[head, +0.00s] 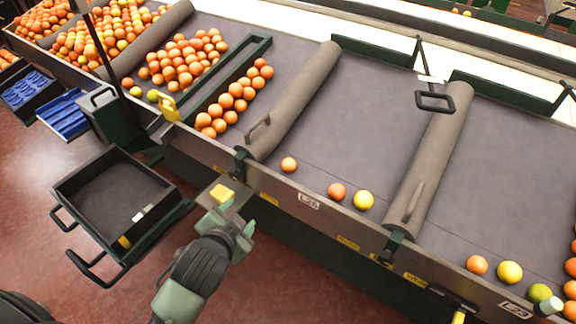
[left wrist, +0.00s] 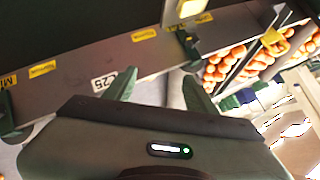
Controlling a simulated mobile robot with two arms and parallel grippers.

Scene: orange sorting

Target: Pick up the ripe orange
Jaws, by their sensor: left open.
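Two orange-coloured fruits, a left one (head: 289,164) and a darker one (head: 337,191), lie near the front edge of the grey sorting table (head: 350,120). A yellow fruit (head: 363,200) lies right beside the darker one. My left gripper (head: 235,210) is open and empty in front of the table's front edge, lower left of these fruits and apart from them. In the left wrist view its two fingers (left wrist: 160,92) are spread with nothing between them. My right gripper is not in view.
A grey padded divider (head: 295,100) stands left of the fruits and another (head: 430,150) right. Beyond it lie orange, yellow and greenish fruits (head: 510,272). A yellow-topped bracket (head: 222,193) juts out by my gripper. A black tray (head: 110,195) is at left.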

